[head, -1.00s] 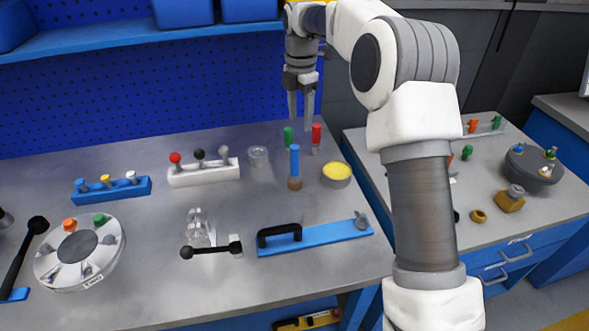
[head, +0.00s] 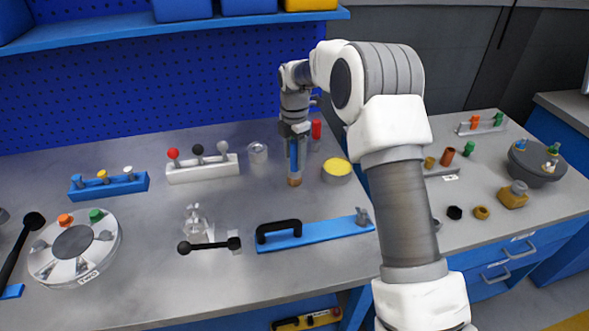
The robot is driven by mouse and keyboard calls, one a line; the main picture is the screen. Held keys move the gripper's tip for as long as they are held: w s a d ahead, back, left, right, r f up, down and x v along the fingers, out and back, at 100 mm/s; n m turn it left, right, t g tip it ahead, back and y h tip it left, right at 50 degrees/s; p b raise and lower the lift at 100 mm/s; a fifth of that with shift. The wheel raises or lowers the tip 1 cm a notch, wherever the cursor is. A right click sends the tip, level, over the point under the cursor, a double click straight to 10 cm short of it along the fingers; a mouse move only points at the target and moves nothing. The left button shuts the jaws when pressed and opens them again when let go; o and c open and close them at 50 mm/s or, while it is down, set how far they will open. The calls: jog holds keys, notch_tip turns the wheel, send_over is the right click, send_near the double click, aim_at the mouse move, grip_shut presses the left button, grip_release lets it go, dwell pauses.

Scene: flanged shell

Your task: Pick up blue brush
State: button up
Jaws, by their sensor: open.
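The blue brush (head: 294,155) stands upright on the grey workbench, with its brown bristle end (head: 294,182) down on the surface. My gripper (head: 295,158) points down over it, open, with its fingers on either side of the blue handle. Whether the fingers touch the handle cannot be told from this view. The top of the handle is hidden by my gripper.
A red-handled brush (head: 316,130) stands close behind to the right. A round tin with yellow contents (head: 337,170) sits to the right, and a clear glass jar (head: 258,152) to the left. A blue plate with a black handle (head: 315,236) lies in front.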

notch_tip(320, 180, down, 2)
jog(key=shift+f, duration=0.15)
grip_shut()
dwell(0.5)
